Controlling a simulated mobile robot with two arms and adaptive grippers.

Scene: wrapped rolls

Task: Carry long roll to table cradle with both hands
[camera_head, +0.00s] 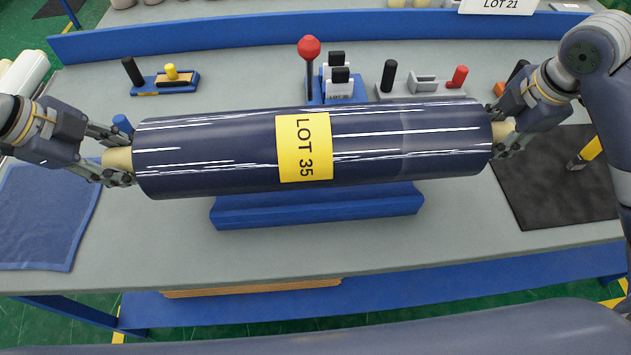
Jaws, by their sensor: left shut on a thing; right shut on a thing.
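The long roll (220,156) is dark navy with a shiny wrap and a yellow "LOT 35" label. It spans the middle of the view, its right end slightly higher in the picture. My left gripper (118,163) is shut on the tan core at its left end. My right gripper (505,132) is shut on the core at its right end. The blue table cradle (318,206) is under and in front of the roll, partly hidden by it. I cannot tell whether the roll touches the cradle.
The grey table (300,255) has a blue cloth (42,215) at left and a dark mat (550,185) at right. Behind the roll stand a red-knobbed lever (309,50), a blue holder (165,82) and a grey tool rack (425,86). The table front is clear.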

